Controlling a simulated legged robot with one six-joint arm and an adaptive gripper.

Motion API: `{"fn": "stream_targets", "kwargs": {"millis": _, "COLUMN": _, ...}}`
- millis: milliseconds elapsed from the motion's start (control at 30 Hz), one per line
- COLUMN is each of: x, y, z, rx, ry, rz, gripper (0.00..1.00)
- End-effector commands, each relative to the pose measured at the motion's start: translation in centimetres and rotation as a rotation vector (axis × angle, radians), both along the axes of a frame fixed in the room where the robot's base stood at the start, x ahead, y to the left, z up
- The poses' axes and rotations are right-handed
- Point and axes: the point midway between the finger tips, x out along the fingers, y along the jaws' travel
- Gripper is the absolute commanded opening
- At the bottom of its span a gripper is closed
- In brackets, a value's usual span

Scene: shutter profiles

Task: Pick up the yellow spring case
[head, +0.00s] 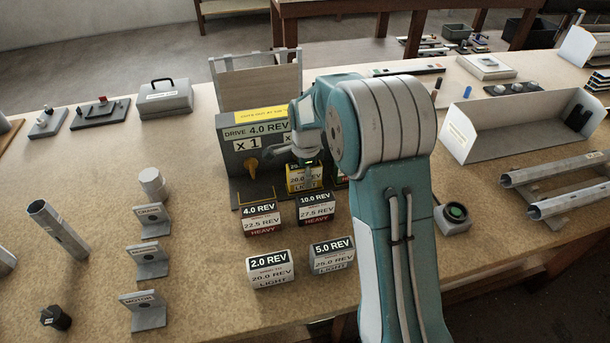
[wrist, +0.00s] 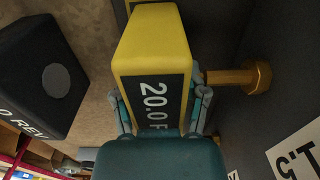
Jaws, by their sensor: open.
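The yellow spring case (head: 304,182) stands in front of the grey drive box (head: 240,158), partly hidden by my gripper and arm. In the wrist view the yellow case (wrist: 152,42) fills the upper middle, its dark label reading "20.0" sideways. My gripper (wrist: 158,100) is open, with one finger on each side of the case. Whether the fingers touch it cannot be told. In the head view my gripper (head: 303,158) is right at the top of the case.
A dark case (wrist: 45,80) is close to the left in the wrist view. An orange-yellow knob (wrist: 240,77) sticks out close on the right.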

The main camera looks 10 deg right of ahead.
Motion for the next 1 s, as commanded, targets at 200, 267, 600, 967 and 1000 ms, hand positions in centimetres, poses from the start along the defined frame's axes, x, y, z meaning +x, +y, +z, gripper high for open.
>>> {"fn": "stream_targets", "kwargs": {"millis": 200, "x": 0.0, "y": 0.2, "z": 0.1, "rx": -0.001, "ry": 0.000, "rz": 0.001, "gripper": 0.04}}
{"fn": "stream_targets", "kwargs": {"millis": 267, "x": 0.0, "y": 0.2, "z": 0.1, "rx": -0.001, "ry": 0.000, "rz": 0.001, "gripper": 0.00}}
{"fn": "stream_targets", "kwargs": {"millis": 600, "x": 0.0, "y": 0.1, "z": 0.5, "rx": 0.000, "ry": -0.002, "rz": 0.001, "gripper": 0.00}}
{"fn": "stream_targets", "kwargs": {"millis": 967, "x": -1.2, "y": 0.0, "z": 4.8, "rx": -0.001, "ry": -0.003, "rz": 0.001, "gripper": 0.00}}
{"fn": "stream_targets", "kwargs": {"millis": 1000, "x": -1.7, "y": -0.1, "z": 5.3, "rx": -0.001, "ry": -0.004, "rz": 0.001, "gripper": 0.00}}
